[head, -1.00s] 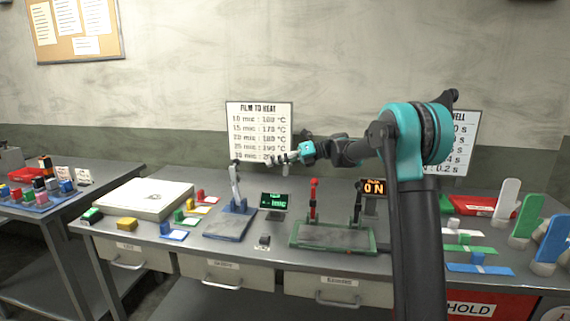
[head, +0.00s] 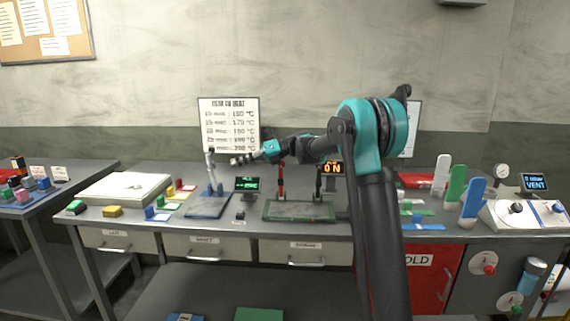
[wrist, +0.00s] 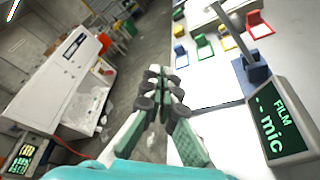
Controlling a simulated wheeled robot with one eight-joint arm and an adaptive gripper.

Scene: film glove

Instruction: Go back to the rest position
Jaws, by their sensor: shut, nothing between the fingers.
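My gripper (head: 243,159) is up in the air above the workbench (head: 343,226) in the head view, left of my arm's elbow and in front of the film-to-heat chart (head: 229,125). Its fingers are shut with nothing between them. In the wrist view the gripper (wrist: 157,72) points along the bench edge, with floor to its left and bench top to its right. The blue-based lever stand (head: 208,205) is just left of and below it. The film display (head: 247,184) is below it, and shows large in the wrist view (wrist: 282,120).
A red-handled lever on a green base (head: 298,211) and an ON display (head: 332,167) stand near my arm. A white box (head: 125,188) and coloured blocks lie left. Upright white, green and blue paddles (head: 472,198) and a vent console (head: 528,217) stand right. Air above the bench is free.

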